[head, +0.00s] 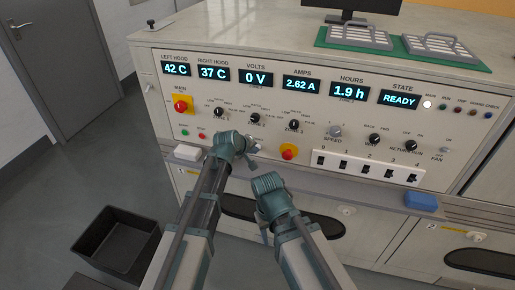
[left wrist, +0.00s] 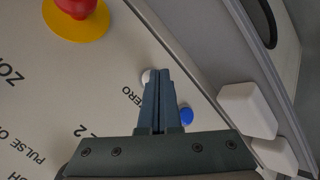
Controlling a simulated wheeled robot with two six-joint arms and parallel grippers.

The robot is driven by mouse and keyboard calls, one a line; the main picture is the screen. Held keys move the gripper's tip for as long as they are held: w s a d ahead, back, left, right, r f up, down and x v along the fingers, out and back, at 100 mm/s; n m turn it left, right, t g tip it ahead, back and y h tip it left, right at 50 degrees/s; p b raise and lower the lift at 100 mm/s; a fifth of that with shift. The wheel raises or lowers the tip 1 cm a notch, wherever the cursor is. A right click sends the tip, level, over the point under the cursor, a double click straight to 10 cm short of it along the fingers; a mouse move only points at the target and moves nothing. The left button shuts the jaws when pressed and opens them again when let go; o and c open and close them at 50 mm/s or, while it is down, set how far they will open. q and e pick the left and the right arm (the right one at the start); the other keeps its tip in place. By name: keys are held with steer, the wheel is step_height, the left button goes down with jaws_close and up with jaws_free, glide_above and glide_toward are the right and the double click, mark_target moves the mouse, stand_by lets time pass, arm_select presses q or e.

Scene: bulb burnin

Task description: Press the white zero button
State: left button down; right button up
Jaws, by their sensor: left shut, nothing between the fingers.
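The white zero button (head: 259,139) is too small to make out clearly in the head view, beside my left gripper (head: 250,158) at the panel's lower edge. In the left wrist view the white button (left wrist: 146,76) shows beside the printed word ZERO, partly covered by the fingertips of my left gripper (left wrist: 158,74). The fingers are shut with nothing between them. I cannot tell whether they touch the button. My right gripper (head: 265,234) is low in front of the console, mostly hidden by its own wrist.
A blue button (left wrist: 186,116) sits beside the left fingers. A red emergency knob (head: 288,152) is right of the left gripper. White blocks (head: 187,152) and a blue block (head: 420,201) rest along the ledge. A black bin (head: 118,240) stands on the floor.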

stand_by(0.6)
arm_select(q)
steer(key=shift+s+a, duration=0.2)
steer(key=shift+s, duration=0.45)
steer(key=s, duration=0.1)
steer(key=s+a, duration=0.1)
steer(key=s, duration=0.2)
steer(key=shift+s+a, duration=0.25)
steer(key=shift+s, duration=0.1)
stand_by(0.5)
